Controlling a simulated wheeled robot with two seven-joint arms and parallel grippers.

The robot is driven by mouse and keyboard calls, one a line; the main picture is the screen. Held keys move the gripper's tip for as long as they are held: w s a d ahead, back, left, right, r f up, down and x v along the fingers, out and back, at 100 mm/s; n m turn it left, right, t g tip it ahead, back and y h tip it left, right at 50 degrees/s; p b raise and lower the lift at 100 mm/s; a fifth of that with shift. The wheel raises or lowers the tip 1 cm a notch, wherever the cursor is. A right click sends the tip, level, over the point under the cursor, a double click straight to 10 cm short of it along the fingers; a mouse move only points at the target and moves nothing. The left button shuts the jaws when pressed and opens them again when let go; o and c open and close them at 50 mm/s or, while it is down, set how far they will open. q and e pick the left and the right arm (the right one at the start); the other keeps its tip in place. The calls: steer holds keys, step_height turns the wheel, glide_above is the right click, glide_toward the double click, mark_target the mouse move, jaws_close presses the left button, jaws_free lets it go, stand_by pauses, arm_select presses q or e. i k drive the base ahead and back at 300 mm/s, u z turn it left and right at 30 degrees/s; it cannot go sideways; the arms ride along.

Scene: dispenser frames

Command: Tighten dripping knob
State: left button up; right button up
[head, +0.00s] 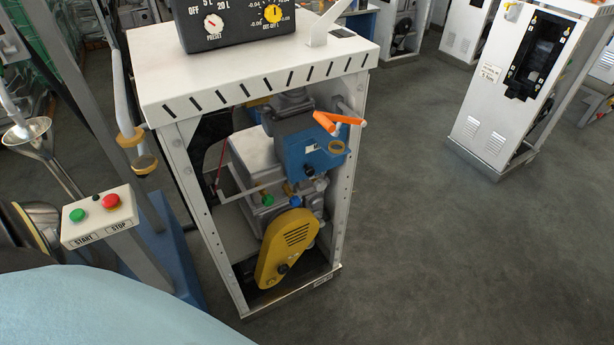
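A white dispenser frame (172,190) stands open at the front with a pump assembly inside. A small green knob (268,200) sits low on the grey pump body (252,160). A small dark blue knob (309,171) is on the underside of the blue meter block (318,160). An orange two-pronged handle (340,119) sticks out at the upper right of the block. I cannot tell which knob drips, as no drops show. Neither of my grippers is in view.
A black box (225,30) with a white dial and a yellow knob (273,14) tops the frame. A yellow belt guard (285,247) is low inside. A START/STOP panel (95,228) stands left. Another white cabinet (480,130) is far right. The floor (420,240) between is clear.

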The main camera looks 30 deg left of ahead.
mark_target(267, 201)
steer(key=u, duration=0.35)
steer(key=i, duration=1.05)
steer(key=u, duration=0.65)
